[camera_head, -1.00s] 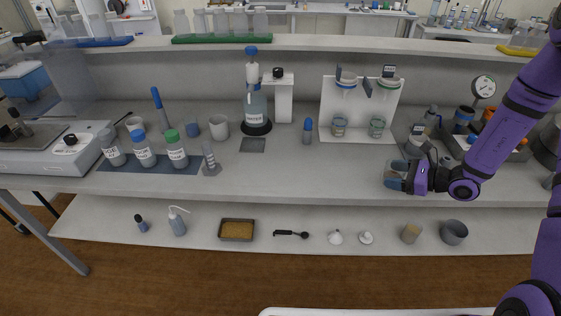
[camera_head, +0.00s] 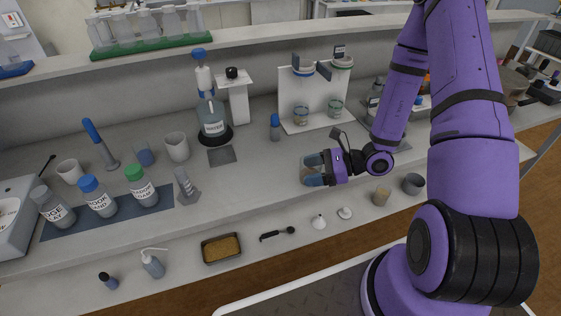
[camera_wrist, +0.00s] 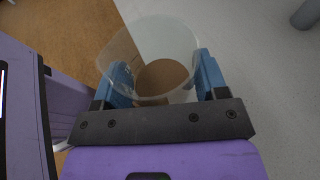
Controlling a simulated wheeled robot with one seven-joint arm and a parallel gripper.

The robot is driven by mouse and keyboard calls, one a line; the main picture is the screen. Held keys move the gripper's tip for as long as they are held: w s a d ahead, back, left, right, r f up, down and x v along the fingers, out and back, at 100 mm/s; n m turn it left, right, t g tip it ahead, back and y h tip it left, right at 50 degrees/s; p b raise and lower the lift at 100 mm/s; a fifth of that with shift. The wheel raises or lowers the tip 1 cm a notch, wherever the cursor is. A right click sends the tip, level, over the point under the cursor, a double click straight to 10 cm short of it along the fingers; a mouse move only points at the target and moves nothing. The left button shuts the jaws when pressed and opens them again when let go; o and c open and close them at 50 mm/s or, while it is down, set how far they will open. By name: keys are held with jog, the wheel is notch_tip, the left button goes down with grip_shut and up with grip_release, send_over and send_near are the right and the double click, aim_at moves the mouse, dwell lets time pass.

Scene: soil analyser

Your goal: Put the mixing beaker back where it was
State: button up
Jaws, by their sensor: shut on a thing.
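My gripper (camera_head: 313,170) is shut on a clear beaker, seen best in the wrist view (camera_wrist: 150,42), with its blue fingers on either side of the wall. A brown disc shows at the bottom of the beaker; I cannot tell if it is contents. The beaker looks upright. In the head view it is small and partly hidden by the fingers, at the front edge of the grey bench (camera_head: 250,180). I cannot tell its height above the bench.
A dispenser bottle (camera_head: 212,118) stands at the back, with a dark square pad (camera_head: 222,155) before it. A white stand (camera_head: 318,88) holds two small jars below. Bench left of my gripper is clear.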

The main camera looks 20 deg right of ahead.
jog(key=w+a, duration=0.1)
jog(key=w, duration=0.2)
jog(key=w+a, duration=0.1)
jog(key=w, duration=0.3)
jog(key=w+a+f, duration=0.1)
jog(key=w, duration=0.2)
jog(key=shift+w+a, duration=0.35)
jog(key=shift+w+f, duration=0.2)
jog(key=shift+f, duration=1.6)
jog(key=o, duration=1.1)
jog(key=shift+f, duration=0.15)
